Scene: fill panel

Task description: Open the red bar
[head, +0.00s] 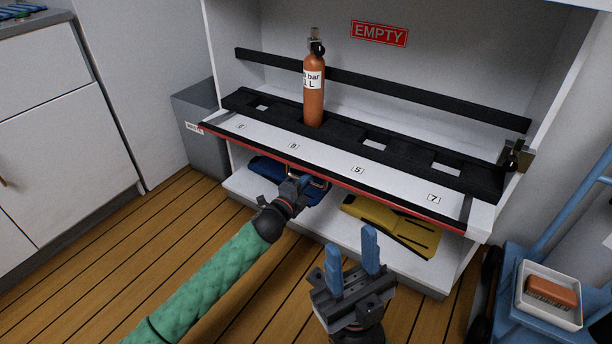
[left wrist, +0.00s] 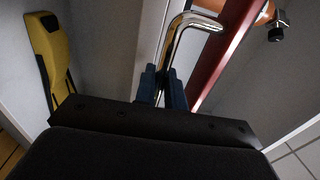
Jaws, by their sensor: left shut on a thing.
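The red bar (head: 385,198) runs along the front edge of the rack shelf, below the numbered slots. In the left wrist view the red bar (left wrist: 222,55) shows close up, with a bent shiny metal handle (left wrist: 180,38) beside it. My left gripper (head: 306,183) is at the bar's front, left of its middle. In the left wrist view its blue fingers (left wrist: 162,84) are shut on the handle. The fingers partly hide the handle in the head view. My right gripper (head: 351,258) is open and empty, in front of the rack and apart from it.
An orange cylinder (head: 314,100) stands upright in a rack slot; other slots are empty. Blue fins (head: 262,170) and yellow fins (head: 400,228) lie on the lower shelf. A grey bin (head: 196,122) stands left. A blue cart with a white tray (head: 549,317) stands right.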

